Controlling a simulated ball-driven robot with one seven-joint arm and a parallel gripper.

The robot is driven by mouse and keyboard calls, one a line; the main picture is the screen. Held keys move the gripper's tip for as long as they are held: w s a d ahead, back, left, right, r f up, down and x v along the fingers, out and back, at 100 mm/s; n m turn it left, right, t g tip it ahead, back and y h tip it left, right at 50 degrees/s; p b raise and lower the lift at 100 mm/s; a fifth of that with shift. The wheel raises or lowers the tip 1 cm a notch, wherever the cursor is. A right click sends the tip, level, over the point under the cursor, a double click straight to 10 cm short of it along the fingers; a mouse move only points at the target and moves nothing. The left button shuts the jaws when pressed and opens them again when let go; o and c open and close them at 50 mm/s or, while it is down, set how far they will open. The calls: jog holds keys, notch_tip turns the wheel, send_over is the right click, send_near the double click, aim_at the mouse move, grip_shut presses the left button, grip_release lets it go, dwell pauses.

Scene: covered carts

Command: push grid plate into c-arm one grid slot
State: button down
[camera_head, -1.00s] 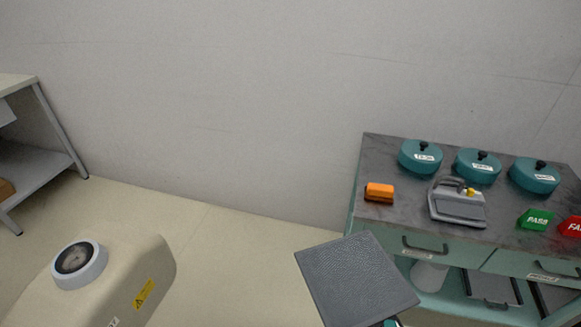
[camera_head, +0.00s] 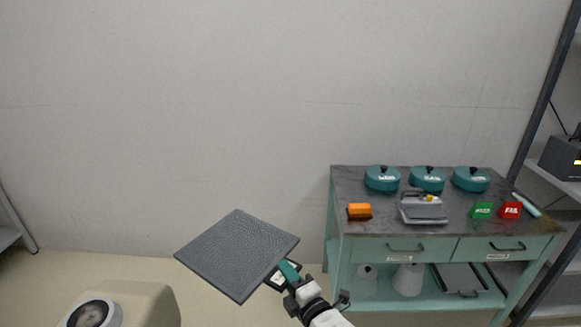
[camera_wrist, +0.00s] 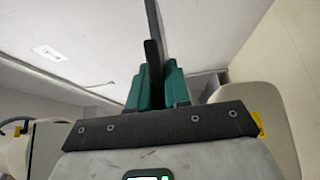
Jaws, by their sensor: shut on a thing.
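The grid plate (camera_head: 237,252) is a flat dark grey textured square. In the head view it is held out in the air at lower centre, tilted. My gripper (camera_head: 288,272) is shut on its right corner by the handle. In the wrist view the teal fingers (camera_wrist: 158,88) close on the plate (camera_wrist: 154,35), which shows edge-on as a thin upright strip. A beige housing with a round grey-rimmed cap (camera_head: 93,314), perhaps part of the C-arm, is at the lower left, apart from the plate. No grid slot can be made out.
A teal cart (camera_head: 343,253) stands at right against the wall. Its top bears several teal lidded pots (camera_head: 427,179), an orange block (camera_head: 359,212), a grey device (camera_head: 423,208) and green and red signs. A dark-framed shelf (camera_head: 548,110) is at far right. Floor between housing and cart looks clear.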

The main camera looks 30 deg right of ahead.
jog(key=w+d+r+n+y+p, duration=0.1)
jog(key=w+d+r, duration=0.1)
jog(key=r, duration=0.9)
jog(key=w+d+r+n+y, duration=0.1)
jog(key=w+r+y, duration=0.15)
jog(key=r, duration=0.85)
jog(key=w+d+r+n+p, duration=0.1)
jog(key=w+d+r, duration=0.15)
jog(key=r, duration=0.85)
jog(key=s+a+r+n+g+y+p, duration=0.1)
jog(key=s+a+r+y, duration=0.1)
jog(key=r, duration=0.6)
jog(key=s+a+r+n+y, duration=0.1)
jog(key=s+a+r+y, duration=0.1)
jog(key=r, duration=0.6)
jog(key=s+a+r+n+g+y+p, duration=0.1)
jog(key=s+a+r, duration=0.2)
jog(key=s+r, duration=0.25)
jog(key=s+a+r+y+p, duration=0.1)
jog(key=s+a+r, duration=0.2)
jog(key=s+r, duration=0.3)
jog(key=w+a, duration=0.3)
jog(key=shift+w+a+r, duration=0.1)
jog(key=shift+w+r, duration=0.1)
jog(key=shift+r, duration=0.1)
jog(key=shift+a+b, duration=0.1)
jog(key=shift+b, duration=0.2)
jog(key=shift+a, duration=0.25)
